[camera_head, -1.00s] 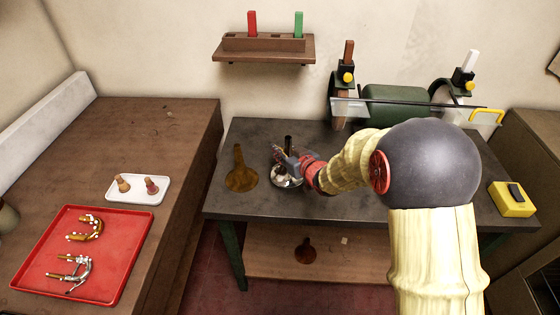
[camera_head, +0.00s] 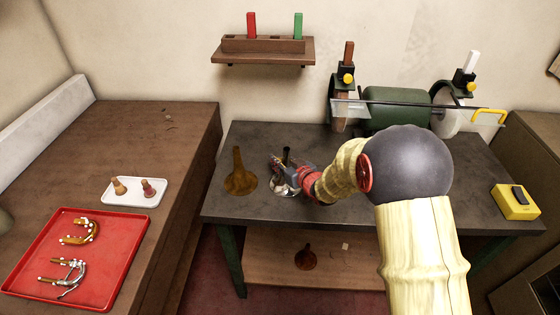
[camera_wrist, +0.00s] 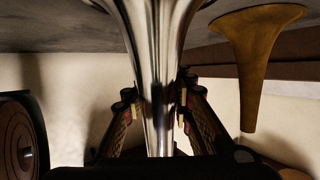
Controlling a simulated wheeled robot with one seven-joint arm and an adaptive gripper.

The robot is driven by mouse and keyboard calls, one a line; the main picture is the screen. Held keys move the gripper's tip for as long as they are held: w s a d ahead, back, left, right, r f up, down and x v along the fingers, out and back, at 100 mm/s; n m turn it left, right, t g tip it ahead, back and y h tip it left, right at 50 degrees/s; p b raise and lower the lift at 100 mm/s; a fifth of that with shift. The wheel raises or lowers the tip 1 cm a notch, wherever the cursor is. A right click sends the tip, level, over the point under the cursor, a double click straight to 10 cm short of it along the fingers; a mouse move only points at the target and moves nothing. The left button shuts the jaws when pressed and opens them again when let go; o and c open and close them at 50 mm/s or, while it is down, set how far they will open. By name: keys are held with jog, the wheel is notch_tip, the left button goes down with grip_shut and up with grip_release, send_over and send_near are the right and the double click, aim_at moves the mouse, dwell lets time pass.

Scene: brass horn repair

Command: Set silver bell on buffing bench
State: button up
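In the head view my gripper (camera_head: 290,173) partly hides the bell. A brass bell (camera_head: 240,178) stands flare down just left of it; it also shows in the wrist view (camera_wrist: 253,50).
Behind my arm are a green buffing machine (camera_head: 395,103) and a clear guard (camera_head: 465,113). A yellow switch box (camera_head: 514,203) sits at the bench's right. A red tray (camera_head: 108,268) and white tray (camera_head: 150,198) lie on the left table. Another bell (camera_head: 306,258) stands on the lower shelf.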

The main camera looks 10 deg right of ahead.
aim_at(289, 165)
jog(key=o, duration=0.5)
jog(key=shift+r, duration=0.1)
jog(key=shift+s+d+r, duration=0.1)
jog(key=shift+s+r, duration=0.1)
jog(key=p+v, duration=0.3)
jog(key=v, duration=0.8)
jog(key=shift+s+d+r, duration=0.1)
jog(key=shift+s+r, duration=0.05)
jog(key=shift+s, duration=0.05)
jog(key=s+d+r+m+g+h, duration=0.25)
jog(key=s+d+r+h, duration=0.2)
jog(key=s+r, duration=0.6)
jog(key=s+a+r+g, duration=0.2)
jog(key=s+a, duration=0.1)
jog(key=s, duration=0.7)
jog(key=s+a+r+g, duration=0.3)
jog(key=s+a, duration=0.1)
jog(key=s, duration=0.6)
jog(key=shift+s+y, duration=0.4)
jog(key=shift+y, duration=0.05)
